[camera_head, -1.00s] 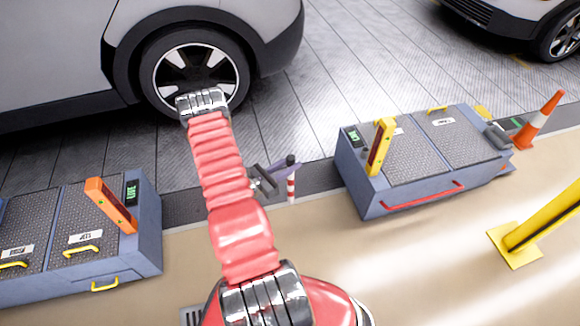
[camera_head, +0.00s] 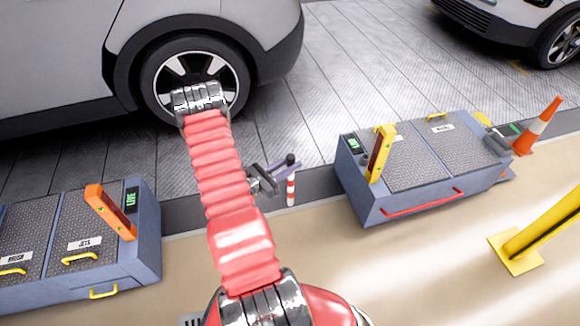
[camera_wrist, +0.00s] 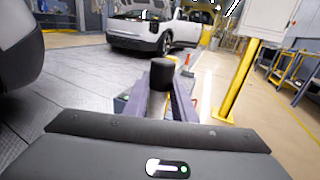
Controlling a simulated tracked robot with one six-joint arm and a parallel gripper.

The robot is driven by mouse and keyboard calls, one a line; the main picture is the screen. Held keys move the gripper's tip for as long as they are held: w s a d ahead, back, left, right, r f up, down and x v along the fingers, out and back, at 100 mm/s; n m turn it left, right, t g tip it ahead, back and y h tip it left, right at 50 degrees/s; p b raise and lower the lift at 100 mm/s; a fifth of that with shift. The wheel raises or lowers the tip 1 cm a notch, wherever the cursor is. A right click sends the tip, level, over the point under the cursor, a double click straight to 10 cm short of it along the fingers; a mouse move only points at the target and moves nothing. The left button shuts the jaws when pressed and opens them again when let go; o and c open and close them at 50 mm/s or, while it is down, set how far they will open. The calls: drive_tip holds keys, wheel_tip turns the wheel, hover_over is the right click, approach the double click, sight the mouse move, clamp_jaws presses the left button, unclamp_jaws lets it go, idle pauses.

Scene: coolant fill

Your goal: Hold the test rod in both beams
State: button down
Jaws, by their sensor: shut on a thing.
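My gripper (camera_head: 284,170), with purple fingers, is shut on the test rod (camera_head: 291,190) near its black top. The rod has red and white bands below the fingers and hangs about upright in the head view. In the wrist view, the rod's black top (camera_wrist: 162,75) stands between the fingers. In the head view the rod is in the gap between an orange post (camera_head: 110,212) on the left cabinet and a yellow post (camera_head: 380,153) on the right cabinet. No beam lines are visible, so I cannot tell whether the rod crosses them.
The left cabinet (camera_head: 148,240) has a green display reading LIVE (camera_head: 131,200). The right cabinet (camera_head: 360,195) also has a small green display. A grey car (camera_head: 60,60) stands behind my arm.

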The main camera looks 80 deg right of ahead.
sight(290, 157)
drive_tip(key=shift+r, duration=2.5)
drive_tip(key=w+d, duration=0.6)
drive_tip(key=d, duration=0.4)
drive_tip(key=shift+d, duration=0.15)
idle(0.5)
idle(0.9)
